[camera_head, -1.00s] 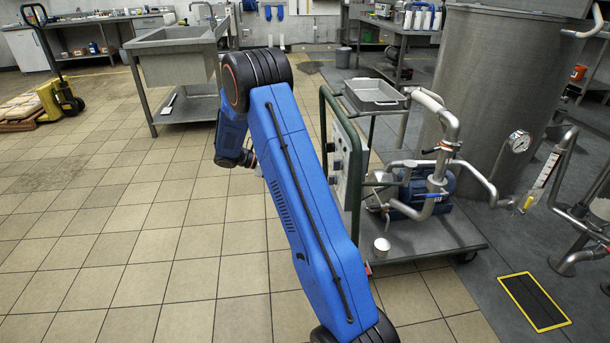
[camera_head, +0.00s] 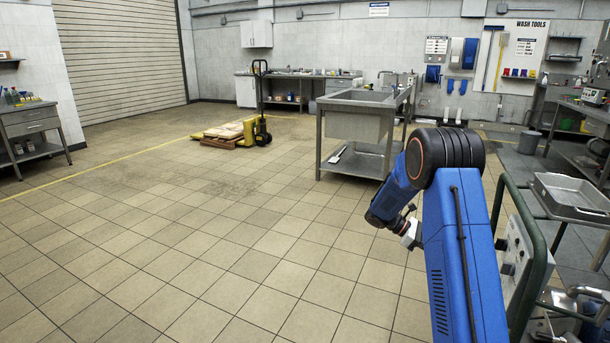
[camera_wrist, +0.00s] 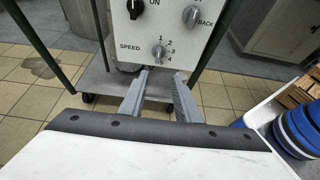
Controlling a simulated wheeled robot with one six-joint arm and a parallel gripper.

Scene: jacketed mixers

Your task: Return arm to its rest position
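My arm (camera_head: 460,245) rises blue at the right of the head view. It bends at a black joint, and the wrist hangs down to the left. My gripper (camera_wrist: 160,76) shows in the wrist view with its two grey fingers apart and nothing between them. In the head view the fingers are hidden behind my arm. The wrist view faces a white control panel (camera_wrist: 172,32) with ON, BACK and SPEED dials. The fingertips appear just below the panel's lower edge; how far apart they are from it I cannot tell.
A green-framed cart (camera_head: 515,262) stands close to the right of my arm, with a metal tray (camera_head: 572,194) beside it. A steel sink table (camera_head: 358,124) stands behind my arm. A pallet truck (camera_head: 262,100) is farther back. The tiled floor at left is clear.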

